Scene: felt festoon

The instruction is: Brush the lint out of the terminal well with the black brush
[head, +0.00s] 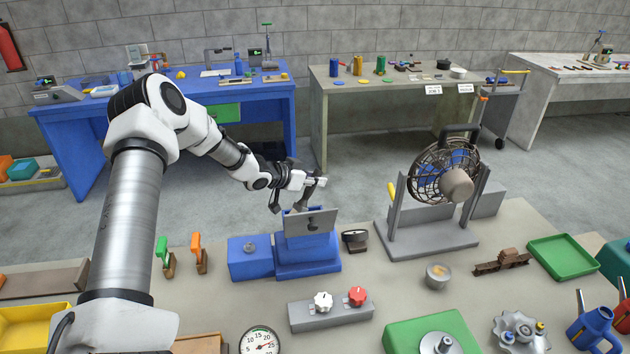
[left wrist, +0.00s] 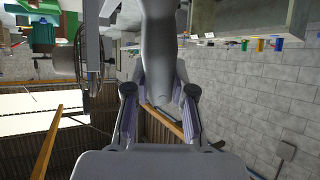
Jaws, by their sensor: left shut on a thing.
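My left gripper (head: 305,190) is above the blue housing (head: 307,262), near the top edge of an upright grey plate (head: 322,219) with a dark knob. My right gripper is not in view.
A caged fan (head: 445,170) stands on a grey stand to the right. A black round-topped item (head: 355,238) is beside the housing. Green-handled (head: 162,250) and orange-handled (head: 197,250) tools stand to the left. A grey box with two knobs (head: 330,314) is in front.

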